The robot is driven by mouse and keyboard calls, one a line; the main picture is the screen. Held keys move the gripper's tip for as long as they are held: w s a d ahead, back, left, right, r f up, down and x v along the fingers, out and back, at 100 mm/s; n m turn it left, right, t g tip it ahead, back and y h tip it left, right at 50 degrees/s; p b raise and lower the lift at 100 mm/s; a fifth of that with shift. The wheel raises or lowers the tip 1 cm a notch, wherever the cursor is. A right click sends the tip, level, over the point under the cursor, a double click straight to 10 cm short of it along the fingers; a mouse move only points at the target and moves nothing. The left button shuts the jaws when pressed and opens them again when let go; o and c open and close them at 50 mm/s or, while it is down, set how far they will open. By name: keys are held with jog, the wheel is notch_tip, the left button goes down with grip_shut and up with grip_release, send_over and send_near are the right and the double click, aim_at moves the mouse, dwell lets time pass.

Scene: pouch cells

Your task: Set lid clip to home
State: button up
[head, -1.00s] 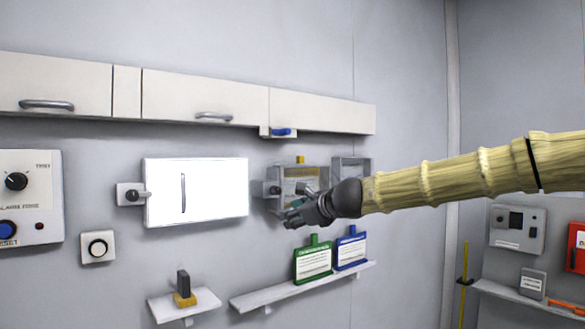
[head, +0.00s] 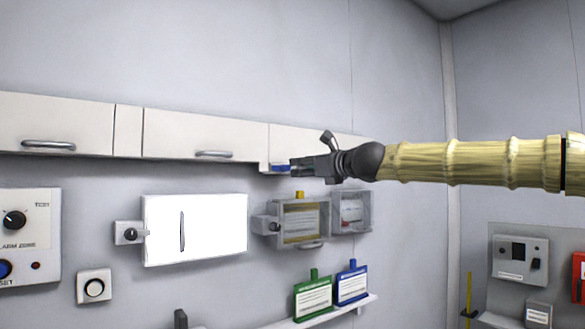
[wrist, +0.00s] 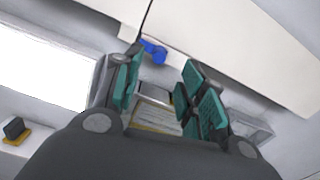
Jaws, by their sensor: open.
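A blue piece (head: 281,168), which looks like the lid clip, sits on a small white bracket under the wall cabinet's lower edge. It also shows in the wrist view (wrist: 153,52), just beyond the left finger. My gripper (head: 298,168) is at the height of the blue piece, close to its right side, and partly covers it in the head view. In the wrist view my gripper (wrist: 165,68) has its two teal-padded fingers spread with nothing between them. I cannot tell whether a finger touches the blue piece.
Below hang a clear box (head: 301,222) with a yellow tab and a second clear box (head: 351,211). A bright white panel (head: 215,229) is at left. Green (head: 312,298) and blue (head: 351,284) tagged holders stand on a shelf. The cabinet (head: 205,132) runs close above.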

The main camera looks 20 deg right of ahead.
aim_at(288, 167)
jog(key=shift+p+x, duration=0.5)
jog(key=shift+x, duration=2.6)
jog(key=shift+c, duration=0.2)
grip_shut()
